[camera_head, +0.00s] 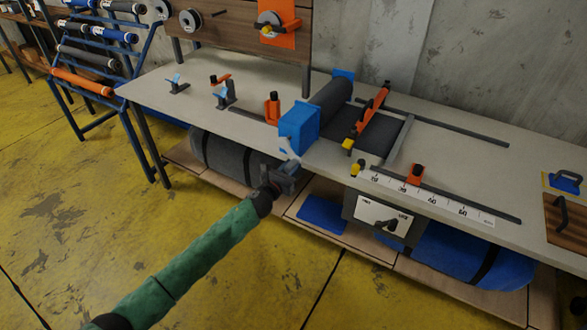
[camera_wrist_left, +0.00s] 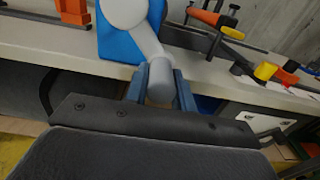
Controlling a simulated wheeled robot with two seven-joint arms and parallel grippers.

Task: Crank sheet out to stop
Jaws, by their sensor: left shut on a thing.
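My left gripper (camera_head: 287,172) is at the front edge of the workbench, below a blue block (camera_head: 300,126). In the left wrist view the gripper (camera_wrist_left: 160,85) is shut on the grey crank handle (camera_wrist_left: 160,80). The pale crank arm (camera_wrist_left: 140,30) runs up from the handle to the blue block (camera_wrist_left: 112,40). Behind the block lies a dark roll (camera_head: 331,98), and dark sheet (camera_head: 378,136) lies flat to its right, under an orange bar (camera_head: 372,108). A ruler (camera_head: 440,196) with an orange stop (camera_head: 416,172) runs along the front edge. My right gripper is not in view.
A control box (camera_head: 384,218) with a dark handle hangs from the bench front. A grey rail (camera_head: 435,125) runs along the back. Large rolls lie on the lower shelf (camera_head: 290,215). A blue rack (camera_head: 100,65) stands left. The yellow floor in front is clear.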

